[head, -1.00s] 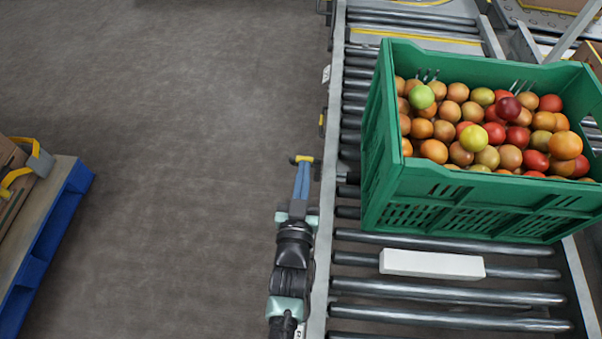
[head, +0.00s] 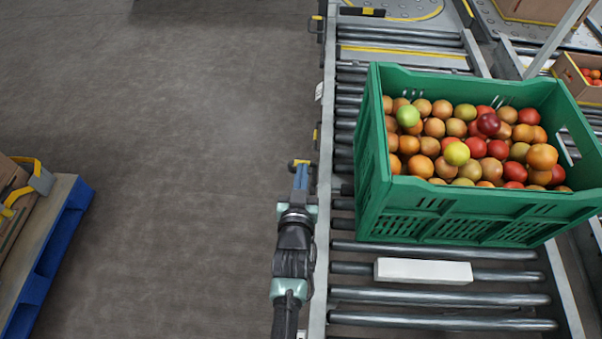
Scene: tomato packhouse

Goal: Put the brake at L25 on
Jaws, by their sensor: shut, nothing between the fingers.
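A small yellow-and-black lever (head: 300,162) sticks out to the left from the conveyor's side rail. It looks like a brake handle; no L25 marking is readable. My gripper (head: 300,169) reaches up along the left of the rail, its blue fingers shut and empty. The fingertips are right at the lever's near side and partly overlap it in the picture. I cannot tell whether they touch it or whether the lever is on or off.
A green crate (head: 460,198) of tomatoes stands on the roller conveyor (head: 440,299), right of my gripper. A white block (head: 423,271) lies on nearer rollers. More yellow-marked fittings (head: 316,133) sit along the rail. A blue pallet (head: 58,245) stands left; floor between is clear.

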